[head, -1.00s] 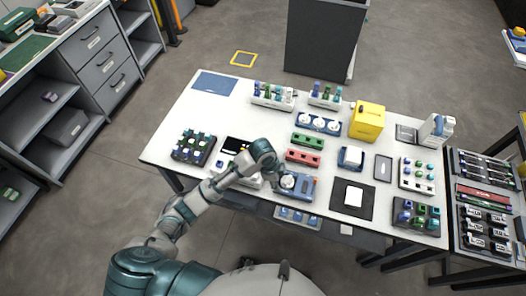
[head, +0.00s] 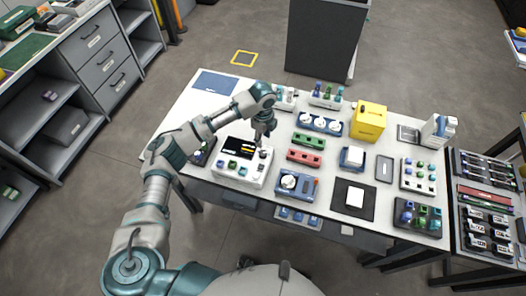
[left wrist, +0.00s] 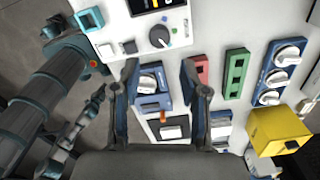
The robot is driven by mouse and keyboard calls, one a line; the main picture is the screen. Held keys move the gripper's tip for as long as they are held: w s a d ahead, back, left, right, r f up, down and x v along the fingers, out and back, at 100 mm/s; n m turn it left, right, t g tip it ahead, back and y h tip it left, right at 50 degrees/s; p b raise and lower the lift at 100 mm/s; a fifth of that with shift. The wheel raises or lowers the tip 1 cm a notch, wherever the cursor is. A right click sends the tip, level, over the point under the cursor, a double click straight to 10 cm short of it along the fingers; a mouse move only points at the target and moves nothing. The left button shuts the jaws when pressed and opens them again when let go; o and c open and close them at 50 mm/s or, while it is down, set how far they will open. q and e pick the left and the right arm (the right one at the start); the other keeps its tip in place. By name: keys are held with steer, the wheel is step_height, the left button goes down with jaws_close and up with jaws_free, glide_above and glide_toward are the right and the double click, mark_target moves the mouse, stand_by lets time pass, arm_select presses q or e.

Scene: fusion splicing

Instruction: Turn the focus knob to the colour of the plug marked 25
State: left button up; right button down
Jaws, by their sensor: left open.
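A white console (head: 228,170) with a black screen stands at the table's front left. A dark round knob (head: 263,154) sits on its right part. In the left wrist view the knob (left wrist: 159,36) is at the top, with a pale pointer mark and small coloured dots beside it. My left gripper (head: 265,137) is open and empty above the console's right end, close to the knob but apart from it. Its two fingers (left wrist: 158,70) frame a blue unit below the console. Plugs in several colours stand in a dark rack (head: 401,228); their numbers are too small to read.
A blue unit with a white dial (head: 289,182) stands right of the console. Red (head: 304,157) and green (head: 309,141) blocks, a blue three-dial strip (head: 318,131) and a yellow box (head: 367,121) lie behind and right. A white rack (head: 418,187) holds coloured pieces.

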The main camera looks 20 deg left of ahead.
mark_target(263, 153)
arm_select(q)
step_height(263, 153, down, 8)
steer(key=shift+f, duration=0.85)
arm_select(e)
steer(key=shift+w+a+r, duration=0.15)
steer(key=shift+w+r, duration=0.05)
steer(key=shift+w, duration=0.75)
steer(key=shift+s, duration=0.1)
arm_select(q)
jaws_close()
steer(key=shift+r, duration=0.1)
arm_select(e)
steer(key=shift+s, duration=0.2)
